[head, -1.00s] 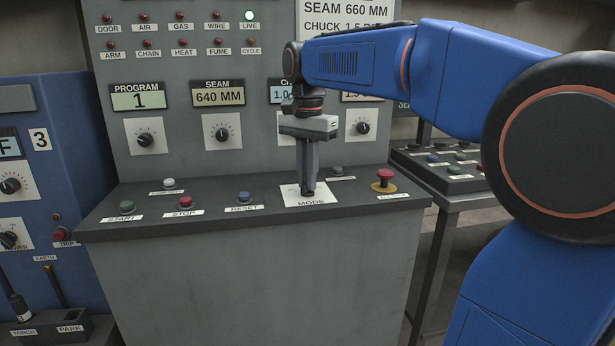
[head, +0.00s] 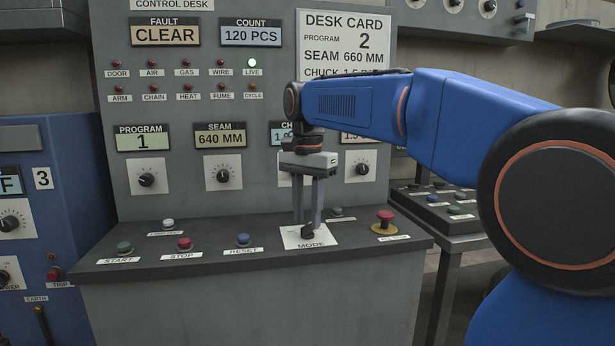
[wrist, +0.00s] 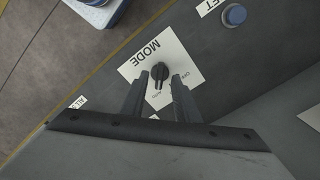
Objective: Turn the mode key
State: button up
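The mode key (head: 308,231) is a small black knob on a white plate (head: 291,241) labelled MODE, on the sloped desk top. In the wrist view the key (wrist: 160,72) sits on its plate (wrist: 184,55), with OFF and AUTO markings partly visible. My gripper (head: 308,222) points down over the plate. Its two fingers stand apart, with a clear gap between them. In the wrist view the fingertips (wrist: 160,78) are on either side of the key, and no contact is visible. How far above the plate the tips are is hard to tell.
A red mushroom button (head: 385,217) stands right of the plate. A blue RESET button (head: 243,240), red STOP (head: 184,243) and green START (head: 124,248) are to the left. The upright panel (head: 200,115) with dials rises behind.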

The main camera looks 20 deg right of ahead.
aim_at(308, 225)
notch_tip(308, 225, up, 16)
dwell(0.5)
dwell(0.3)
jog(key=s+f+n+t, duration=0.1)
jog(key=s+f+n, duration=0.2)
jog(key=s+f, duration=0.5)
jog(key=s+d+f+n+t, duration=0.1)
jog(key=s+f+n, duration=0.3)
jog(key=f, duration=1.3)
jog(key=s+d+f+n+t, duration=0.1)
jog(key=s+f+n, duration=0.3)
jog(key=s+f, duration=0.8)
jog(key=shift+s+f+t, duration=0.3)
jog(key=shift+f+t, duration=0.25)
jog(key=shift+t, duration=0.35)
jog(key=shift+d, duration=0.1)
